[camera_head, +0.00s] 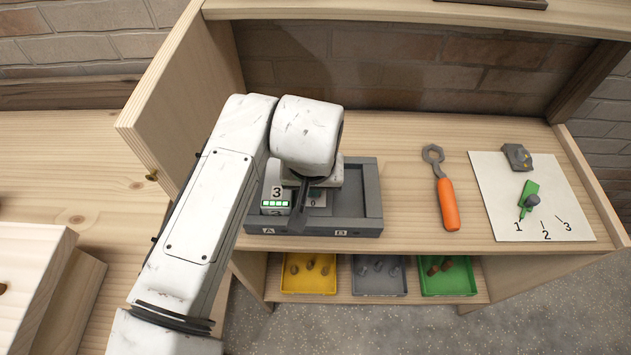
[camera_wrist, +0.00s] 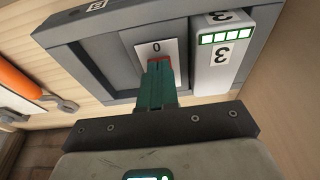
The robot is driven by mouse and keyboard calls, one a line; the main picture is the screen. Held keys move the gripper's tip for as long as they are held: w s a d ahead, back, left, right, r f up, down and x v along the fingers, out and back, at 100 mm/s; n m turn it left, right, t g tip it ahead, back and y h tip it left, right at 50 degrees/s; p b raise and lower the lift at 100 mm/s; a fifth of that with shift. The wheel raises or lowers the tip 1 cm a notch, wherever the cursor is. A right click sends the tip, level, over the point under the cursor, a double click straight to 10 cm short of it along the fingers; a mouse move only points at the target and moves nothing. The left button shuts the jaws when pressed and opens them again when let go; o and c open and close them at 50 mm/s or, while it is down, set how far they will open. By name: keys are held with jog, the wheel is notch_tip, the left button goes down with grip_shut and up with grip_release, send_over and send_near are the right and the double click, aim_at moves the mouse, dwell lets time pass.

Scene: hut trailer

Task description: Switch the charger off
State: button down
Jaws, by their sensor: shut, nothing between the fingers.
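The charger (camera_head: 368,190) is a grey tray-like box on the bench, with marks A and B on its front edge. A white block marked 3 (camera_head: 275,201), with lit green bars, sits at its A side; it also shows in the wrist view (camera_wrist: 215,62). Beside the block is a white plate marked 0 (camera_wrist: 147,47). My gripper (camera_wrist: 158,66) is shut, its teal fingers pointing at this plate. A red edge shows at the fingertips. The switch is mostly hidden behind the fingers, and I cannot tell its position or whether they touch it.
A wrench with an orange handle (camera_head: 447,203) lies right of the charger. A white sheet (camera_head: 493,170) numbered 1 to 3 carries a green piece (camera_head: 529,197) and a grey piece (camera_head: 517,156). Yellow (camera_head: 308,288), grey (camera_head: 378,290) and green (camera_head: 447,289) trays stand below. A wooden side panel (camera_head: 185,90) rises at left.

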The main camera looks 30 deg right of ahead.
jog(key=shift+w+d+r+p, duration=0.25)
jog(key=shift+w+d+p, duration=0.1)
jog(key=shift+w+d, duration=0.15)
